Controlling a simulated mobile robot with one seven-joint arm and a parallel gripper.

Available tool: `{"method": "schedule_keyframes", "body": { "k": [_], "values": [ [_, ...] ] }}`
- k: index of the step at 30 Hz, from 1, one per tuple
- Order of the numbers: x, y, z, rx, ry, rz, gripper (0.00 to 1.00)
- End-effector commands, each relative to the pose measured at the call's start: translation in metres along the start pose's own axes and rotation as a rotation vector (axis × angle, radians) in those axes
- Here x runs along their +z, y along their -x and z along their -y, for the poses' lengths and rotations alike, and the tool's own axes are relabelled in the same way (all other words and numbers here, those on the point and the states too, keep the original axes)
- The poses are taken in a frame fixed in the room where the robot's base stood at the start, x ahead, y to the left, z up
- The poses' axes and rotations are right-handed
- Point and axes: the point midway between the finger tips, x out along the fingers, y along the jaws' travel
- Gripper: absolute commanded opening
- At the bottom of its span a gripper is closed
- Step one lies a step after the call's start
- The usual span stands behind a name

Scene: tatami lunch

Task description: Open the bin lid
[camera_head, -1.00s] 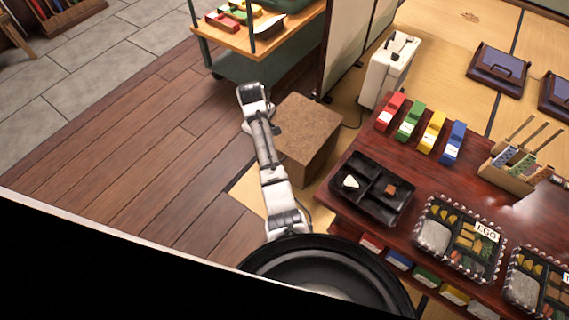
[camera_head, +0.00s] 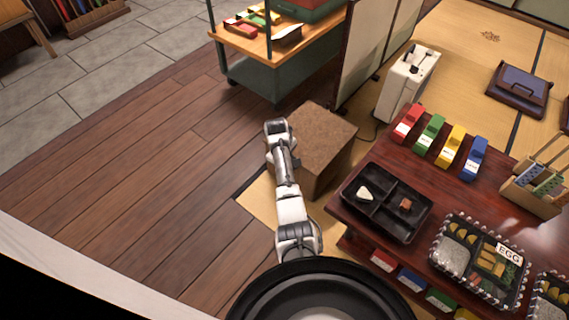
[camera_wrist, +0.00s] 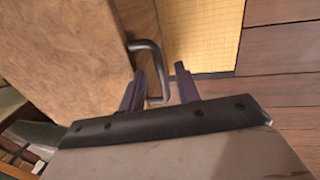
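The bin is a brown, wood-grained box (camera_head: 325,140) standing on the floor left of the low table. Its top looks closed. In the wrist view its brown face (camera_wrist: 65,50) fills the upper left, with a dark bar handle (camera_wrist: 148,44) at its edge. My gripper (camera_wrist: 160,70) has its two dark fingers apart, one on each side of the handle's outer bar. A gap shows beside the bar, so the fingers do not look clamped on it. In the head view my arm reaches the box's left side, and the fingertips cannot be made out.
The low red-brown table (camera_head: 400,150) stands close on the right, with a black divided tray (camera_head: 385,203), bento boxes and coloured packets. A green cart (camera_head: 262,78) and a folding screen (camera_head: 372,45) stand behind the box. The wooden floor on the left is clear.

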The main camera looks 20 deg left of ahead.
Motion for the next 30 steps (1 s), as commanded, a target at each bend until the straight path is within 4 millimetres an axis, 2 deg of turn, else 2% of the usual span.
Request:
{"method": "schedule_keyframes", "body": {
  "k": [9, 17, 30],
  "values": [
    [-0.0001, -0.0026, 0.0000, 0.000, 0.000, 0.000, 0.33],
    [0.0000, -0.0026, 0.0001, 0.000, 0.000, 0.000, 0.00],
    [0.0008, 0.0020, 0.0013, -0.007, 0.000, 0.000, 0.00]
  ]
}}
